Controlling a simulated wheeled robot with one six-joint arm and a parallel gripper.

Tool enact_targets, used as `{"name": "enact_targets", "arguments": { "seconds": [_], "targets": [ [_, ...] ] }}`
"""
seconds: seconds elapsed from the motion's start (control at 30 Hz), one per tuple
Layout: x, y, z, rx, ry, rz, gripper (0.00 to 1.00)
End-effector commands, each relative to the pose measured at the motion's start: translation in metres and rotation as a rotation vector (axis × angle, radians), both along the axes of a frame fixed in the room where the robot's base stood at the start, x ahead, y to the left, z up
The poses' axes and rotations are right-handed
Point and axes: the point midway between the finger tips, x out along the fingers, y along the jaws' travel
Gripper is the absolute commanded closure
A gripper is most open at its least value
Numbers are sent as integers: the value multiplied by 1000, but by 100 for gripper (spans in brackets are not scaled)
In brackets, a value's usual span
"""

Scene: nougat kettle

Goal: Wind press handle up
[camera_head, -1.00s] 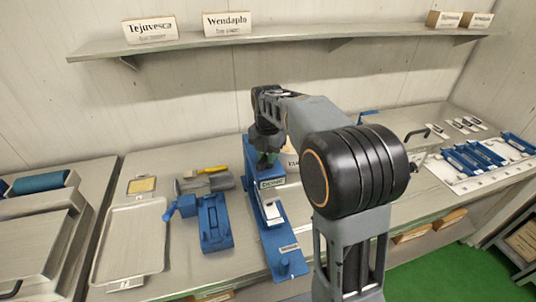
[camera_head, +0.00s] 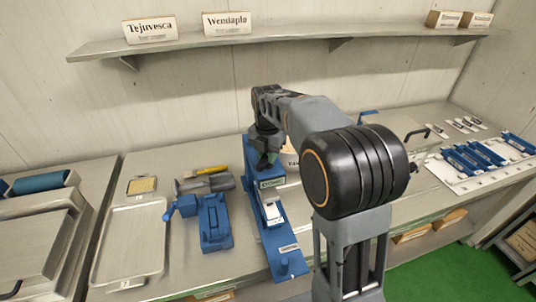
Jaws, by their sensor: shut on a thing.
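The blue press (camera_head: 281,238) stands on the steel bench in the middle of the view, a long blue base with an upright at its back and a small labelled plate on the front of the upright. A white piece (camera_head: 271,212) sits on its base. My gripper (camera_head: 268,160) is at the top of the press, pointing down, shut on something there. The press handle itself is hidden by my gripper and arm, so its angle cannot be seen.
A blue device with a side crank (camera_head: 212,222) stands close left of the press. A metal tray (camera_head: 130,240) lies further left. Blue tools on a white board (camera_head: 478,160) lie at the right. A shelf (camera_head: 290,40) with name cards runs above.

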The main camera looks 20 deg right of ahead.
Motion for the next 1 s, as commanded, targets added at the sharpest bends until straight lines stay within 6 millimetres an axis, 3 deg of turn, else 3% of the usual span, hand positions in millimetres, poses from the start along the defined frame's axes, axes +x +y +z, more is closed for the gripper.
{"name": "enact_targets", "arguments": {
  "seconds": [0.1, 0.13, 0.43, 0.77, 1.0],
  "targets": [
    [0, 0, 1, 0, -3, -1, 100],
    [0, 0, 1, 0, -3, -1, 76],
    [0, 0, 0, 0, -1, 0, 48],
    [0, 0, 6, 1, -2, 0, 48],
    [1, 0, 47, 0, -6, 0, 48]
  ]
}}
